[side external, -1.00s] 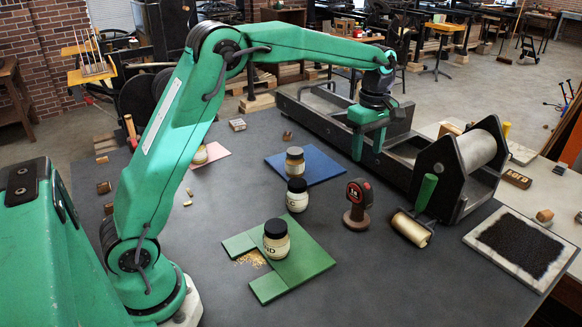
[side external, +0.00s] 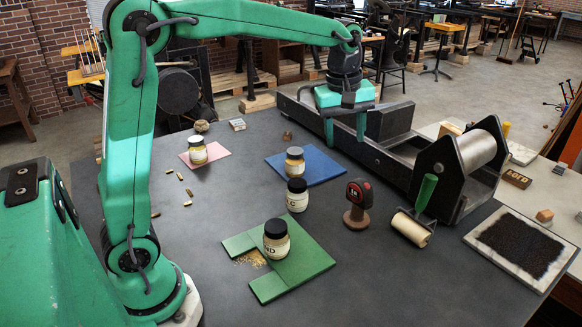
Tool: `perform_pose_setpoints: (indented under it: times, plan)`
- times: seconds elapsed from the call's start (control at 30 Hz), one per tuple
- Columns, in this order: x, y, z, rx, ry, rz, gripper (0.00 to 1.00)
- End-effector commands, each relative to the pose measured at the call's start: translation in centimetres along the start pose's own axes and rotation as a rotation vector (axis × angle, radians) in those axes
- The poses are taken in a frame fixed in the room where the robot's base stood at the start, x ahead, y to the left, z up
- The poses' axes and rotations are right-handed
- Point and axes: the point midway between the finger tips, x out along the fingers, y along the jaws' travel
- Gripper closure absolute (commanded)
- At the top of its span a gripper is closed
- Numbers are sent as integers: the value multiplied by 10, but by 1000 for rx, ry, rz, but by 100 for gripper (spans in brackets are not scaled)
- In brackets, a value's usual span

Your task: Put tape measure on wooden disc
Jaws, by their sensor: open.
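The tape measure (side external: 360,193), black with a red face, stands right of the middle of the table. It rests upright on a brown, round-edged wooden piece (side external: 355,219), which looks like the wooden disc. The piece's top is mostly hidden by the tape measure. My gripper (side external: 345,128) is open and empty, with its two green fingers pointing down and spread apart. It hangs well above and behind the tape measure, in front of the press bed, and touches neither.
The dark press (side external: 397,152) with its roller lies behind. A green-handled brayer (side external: 413,228) is just right of the tape measure. Jars stand left, on a green mat (side external: 311,261), a blue mat (side external: 323,171), a pink card (side external: 219,151) and the bare table.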

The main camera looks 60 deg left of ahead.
Motion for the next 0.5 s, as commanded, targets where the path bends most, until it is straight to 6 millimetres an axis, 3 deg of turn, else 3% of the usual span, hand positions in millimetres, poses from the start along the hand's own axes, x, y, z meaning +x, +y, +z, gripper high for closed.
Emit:
perform_pose_setpoints:
  times: [0.2,0.5]
  plan:
    - [-25,-43,17,226,37,65,49]
    - [-40,-103,42,537,110,137,49]
